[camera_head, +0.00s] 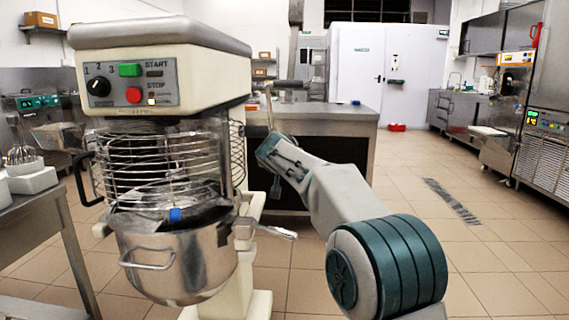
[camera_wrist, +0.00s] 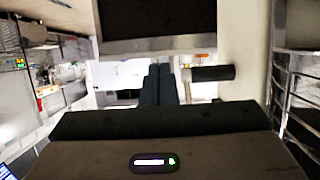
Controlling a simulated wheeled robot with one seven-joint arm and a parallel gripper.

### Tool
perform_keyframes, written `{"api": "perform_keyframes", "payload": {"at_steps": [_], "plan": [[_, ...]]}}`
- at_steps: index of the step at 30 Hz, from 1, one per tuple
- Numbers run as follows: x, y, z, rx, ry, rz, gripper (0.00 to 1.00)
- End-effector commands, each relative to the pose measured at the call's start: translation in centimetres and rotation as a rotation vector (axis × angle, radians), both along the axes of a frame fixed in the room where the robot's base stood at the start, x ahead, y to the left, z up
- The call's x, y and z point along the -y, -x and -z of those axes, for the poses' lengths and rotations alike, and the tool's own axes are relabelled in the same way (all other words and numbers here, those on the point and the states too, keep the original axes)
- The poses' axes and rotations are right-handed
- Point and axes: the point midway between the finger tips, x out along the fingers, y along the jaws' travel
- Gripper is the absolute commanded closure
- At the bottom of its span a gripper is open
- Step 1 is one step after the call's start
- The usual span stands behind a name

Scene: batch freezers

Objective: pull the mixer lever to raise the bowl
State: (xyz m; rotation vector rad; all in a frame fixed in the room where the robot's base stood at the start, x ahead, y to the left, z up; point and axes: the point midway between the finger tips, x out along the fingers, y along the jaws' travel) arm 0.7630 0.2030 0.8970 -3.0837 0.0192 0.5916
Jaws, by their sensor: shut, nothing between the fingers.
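The mixer (camera_head: 160,70) stands at the left in the head view, with its steel bowl (camera_head: 180,265) below the wire guard (camera_head: 150,165). A crank-like lever with a dark horizontal grip (camera_head: 290,85) rises at the mixer's right side. In the wrist view a black grip (camera_wrist: 213,73) sticks out just right of my gripper's fingers. My gripper (camera_wrist: 160,68) is shut and empty, with the grip beside its fingers, not between them. In the head view its fingers are hard to make out. A second, silver lever (camera_head: 278,232) sits lower beside the bowl.
A steel counter (camera_head: 330,112) stands behind the mixer and my arm. A side table (camera_head: 35,200) is at the left edge. Cabinets and machines (camera_head: 545,150) line the right wall. The tiled floor at the right is open, with a drain grate (camera_head: 452,202).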

Motion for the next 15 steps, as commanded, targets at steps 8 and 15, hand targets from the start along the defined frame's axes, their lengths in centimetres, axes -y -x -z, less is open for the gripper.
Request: {"api": "perform_keyframes", "payload": {"at_steps": [8, 15], "plan": [[0.6, 4.0, -3.0, -0.001, 0.000, 0.009, 1.00], [0.3, 5.4, -3.8, -0.002, 0.001, 0.006, 1.00]]}}
